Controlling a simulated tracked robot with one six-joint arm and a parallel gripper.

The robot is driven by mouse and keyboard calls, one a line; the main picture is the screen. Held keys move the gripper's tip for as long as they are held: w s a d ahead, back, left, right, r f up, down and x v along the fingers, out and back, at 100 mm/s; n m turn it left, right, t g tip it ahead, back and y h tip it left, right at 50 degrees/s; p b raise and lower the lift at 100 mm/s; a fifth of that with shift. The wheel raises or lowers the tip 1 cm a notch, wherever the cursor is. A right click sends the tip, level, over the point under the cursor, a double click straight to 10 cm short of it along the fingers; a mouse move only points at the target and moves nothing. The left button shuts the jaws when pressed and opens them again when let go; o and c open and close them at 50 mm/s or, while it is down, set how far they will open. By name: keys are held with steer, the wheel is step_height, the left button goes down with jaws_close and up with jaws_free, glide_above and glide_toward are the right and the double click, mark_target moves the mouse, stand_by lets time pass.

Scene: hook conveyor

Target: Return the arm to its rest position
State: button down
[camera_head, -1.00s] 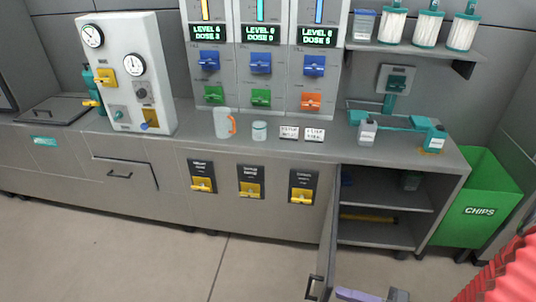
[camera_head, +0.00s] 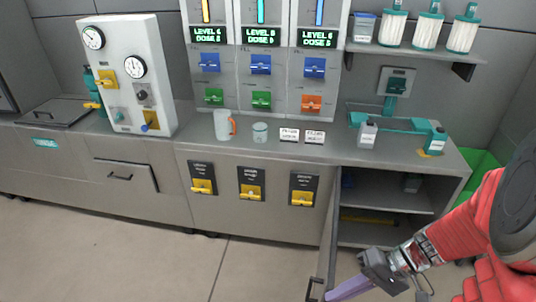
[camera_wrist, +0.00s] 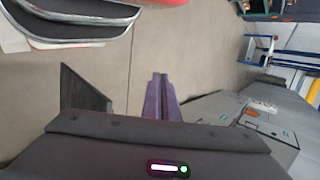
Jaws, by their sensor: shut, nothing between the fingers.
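My gripper (camera_head: 350,289) is low at the bottom right of the head view, in front of the open cabinet. Its purple fingers point down and left, close by the open cabinet door (camera_head: 326,250). In the wrist view the two purple fingers (camera_wrist: 161,98) lie together with nothing between them. My red-sleeved arm comes in from the right edge of the head view.
The open cabinet (camera_head: 385,232) has shelves with a few items. A green bin (camera_head: 483,163) is partly hidden behind my arm. The counter (camera_head: 290,152) holds a mug (camera_head: 222,125), a small jar (camera_head: 260,132) and bottles. The floor (camera_head: 120,250) on the left is clear.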

step_height(320, 180, up, 18)
steer(key=n+t+h, duration=0.1)
steer(key=t+h, duration=0.5)
steer(key=h, duration=0.3)
steer(key=shift+s+a, duration=0.2)
steer(key=shift+a, duration=0.25)
steer(key=shift+r, duration=0.1)
